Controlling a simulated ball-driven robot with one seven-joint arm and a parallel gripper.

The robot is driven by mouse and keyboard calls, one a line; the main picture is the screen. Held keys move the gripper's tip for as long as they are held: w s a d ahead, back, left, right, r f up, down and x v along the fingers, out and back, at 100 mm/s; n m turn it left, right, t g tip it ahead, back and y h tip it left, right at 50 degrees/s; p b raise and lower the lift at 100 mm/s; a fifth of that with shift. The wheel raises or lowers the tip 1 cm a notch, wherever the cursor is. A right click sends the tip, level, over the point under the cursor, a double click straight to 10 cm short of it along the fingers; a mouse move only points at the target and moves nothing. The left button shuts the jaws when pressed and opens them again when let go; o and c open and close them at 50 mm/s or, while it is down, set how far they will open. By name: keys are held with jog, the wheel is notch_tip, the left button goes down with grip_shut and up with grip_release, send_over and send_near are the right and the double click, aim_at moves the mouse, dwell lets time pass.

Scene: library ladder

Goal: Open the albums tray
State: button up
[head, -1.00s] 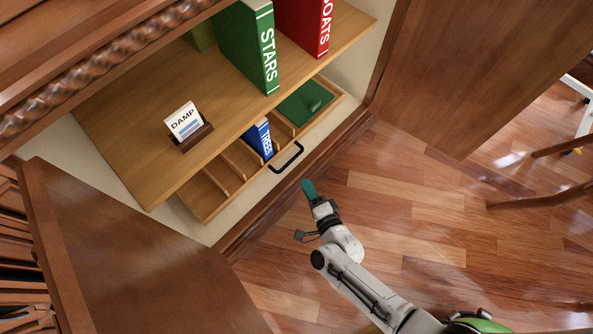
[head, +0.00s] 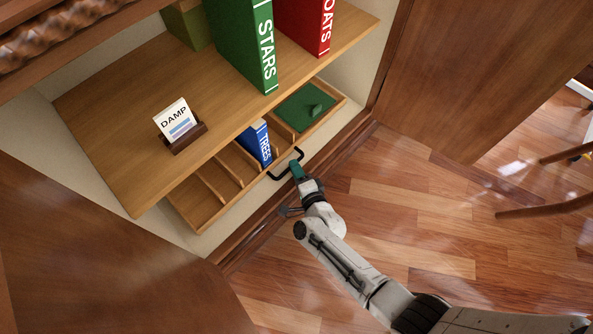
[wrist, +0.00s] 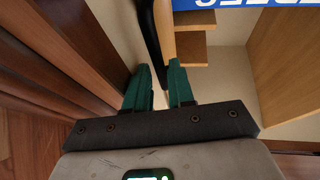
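The albums tray (head: 203,228) is a shallow wooden tray with dividers under the cabinet shelf. It juts out a little past the shelf edge. A black bar handle (head: 272,178) is on its front, and the dark bar also shows in the wrist view (wrist: 147,35). A blue TREES album (head: 262,148) stands in the tray, and a green piece (head: 300,110) lies in its right compartment. My gripper (head: 297,172) is at the handle's right part. In the wrist view, my teal fingers (wrist: 161,88) are apart, with the dark bar running between them; contact is unclear.
The shelf (head: 110,130) above holds a DAMP card (head: 174,118), a green STARS book (head: 264,50) and a red OATS book (head: 325,30). Cabinet doors stand open at left (head: 100,250) and right (head: 450,70).

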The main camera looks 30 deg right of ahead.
jog(key=shift+c, duration=0.2)
grip_shut()
dwell(0.4)
